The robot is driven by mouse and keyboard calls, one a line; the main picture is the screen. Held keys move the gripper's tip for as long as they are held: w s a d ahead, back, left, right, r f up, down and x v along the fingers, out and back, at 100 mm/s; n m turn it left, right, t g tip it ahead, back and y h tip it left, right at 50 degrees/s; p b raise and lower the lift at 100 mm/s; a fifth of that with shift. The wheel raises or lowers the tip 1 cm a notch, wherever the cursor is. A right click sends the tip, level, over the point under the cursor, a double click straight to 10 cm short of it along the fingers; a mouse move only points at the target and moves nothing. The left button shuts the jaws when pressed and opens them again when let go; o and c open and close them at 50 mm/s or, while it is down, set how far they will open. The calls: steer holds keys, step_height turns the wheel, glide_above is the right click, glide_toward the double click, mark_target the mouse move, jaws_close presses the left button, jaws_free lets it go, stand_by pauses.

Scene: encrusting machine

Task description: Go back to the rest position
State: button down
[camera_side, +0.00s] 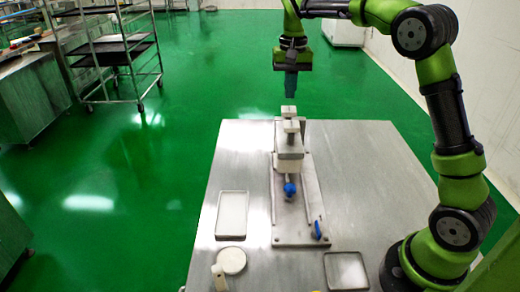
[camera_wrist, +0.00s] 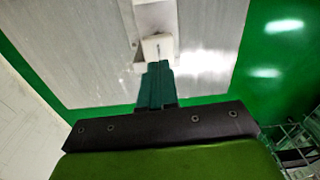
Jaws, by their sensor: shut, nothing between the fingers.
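My gripper (camera_side: 291,88) hangs pointing down in the side view, above and behind the white block-shaped machine (camera_side: 289,150) on the metal table. Its fingers are shut together with nothing between them. In the wrist view the closed teal fingers (camera_wrist: 157,84) stand before the machine's pale top block (camera_wrist: 157,47). In the side view a small gap shows between the fingertips and the top of the machine; how far apart they are in depth I cannot tell.
The steel table (camera_side: 235,165) holds the machine's base plate with blue knobs (camera_side: 290,188), a rectangular tray (camera_side: 232,214), a round white dish (camera_side: 231,261), a small white cylinder (camera_side: 218,277) and a second tray (camera_side: 346,271). A rack cart (camera_side: 115,52) stands far left. Green floor is open behind.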

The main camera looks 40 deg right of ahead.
steer(key=s+a+n+t, duration=0.1)
steer(key=s+a+t, duration=0.1)
steer(key=s+a, duration=0.2)
steer(key=s+a+n+t+y, duration=0.1)
steer(key=s+a, duration=0.3)
steer(key=s, duration=0.7)
steer(key=s+a+n+t+y, duration=0.1)
steer(key=s+a+t, duration=0.3)
steer(key=s, duration=0.4)
steer(key=shift+s+a+r+n, duration=0.15)
steer(key=shift+a+r+n, duration=0.2)
steer(key=shift+n, duration=0.35)
